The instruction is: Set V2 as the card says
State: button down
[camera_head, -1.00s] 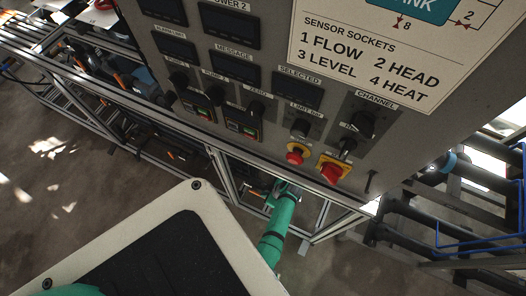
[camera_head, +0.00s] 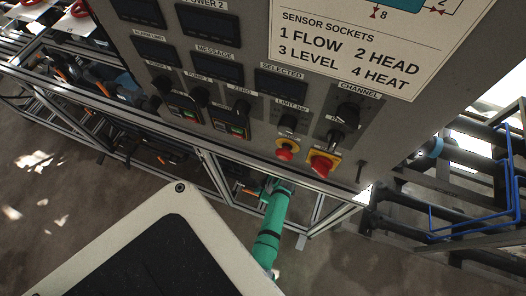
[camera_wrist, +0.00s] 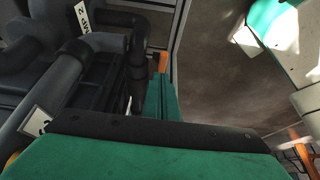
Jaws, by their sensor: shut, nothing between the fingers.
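My gripper (camera_wrist: 160,82) shows in the wrist view as two green fingers shut together, with nothing seen between them. A small orange piece (camera_wrist: 163,62) shows just beyond the fingertips; I cannot tell if they touch. Dark pipes (camera_wrist: 65,75) lie to the left, with a white tag (camera_wrist: 84,17) bearing a 2 and another partly hidden tag (camera_wrist: 38,124). No V2 label is readable. In the head view my green arm reaches under the control panel's lower edge, near an orange piece (camera_head: 251,191). A printed sheet (camera_head: 345,50) on the panel lists sensor sockets; no V2 setting is readable there.
The grey control panel (camera_head: 255,60) carries dark displays, black knobs, a red button (camera_head: 285,150) and a red-yellow switch (camera_head: 322,163). A metal frame (camera_head: 205,170) runs below it. Dark pipes and blue tubing (camera_head: 470,228) stand right. Open floor (camera_head: 60,200) lies left.

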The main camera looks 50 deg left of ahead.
jog(key=v, duration=1.3)
jog(key=shift+a, duration=0.15)
jog(key=s+d+r+m+t+h, duration=0.1)
jog(key=s+d+r+m+t, duration=0.15)
jog(key=d+m+t, duration=0.4)
jog(key=s+d+r+m+t, duration=0.2)
jog(key=s+d+m+t, duration=0.15)
jog(key=d+m, duration=0.55)
jog(key=s+d+r+m+t+h, duration=0.1)
jog(key=s+d+r+m+t, duration=0.1)
jog(key=r, duration=0.7)
jog(key=s+d+r+m+t+h, duration=0.1)
jog(key=s+d+r+m+t, duration=0.1)
jog(key=r, duration=0.6)
jog(key=s+d+r+m+t+h, duration=0.1)
jog(key=s+d+r+m+t, duration=0.2)
jog(key=d+r, duration=0.3)
notch_tip(320, 180, up, 4)
jog(key=shift+s+f+m, duration=0.15)
jog(key=shift+s+m, duration=0.15)
jog(key=shift+m, duration=0.05)
jog(key=shift+d, duration=0.15)
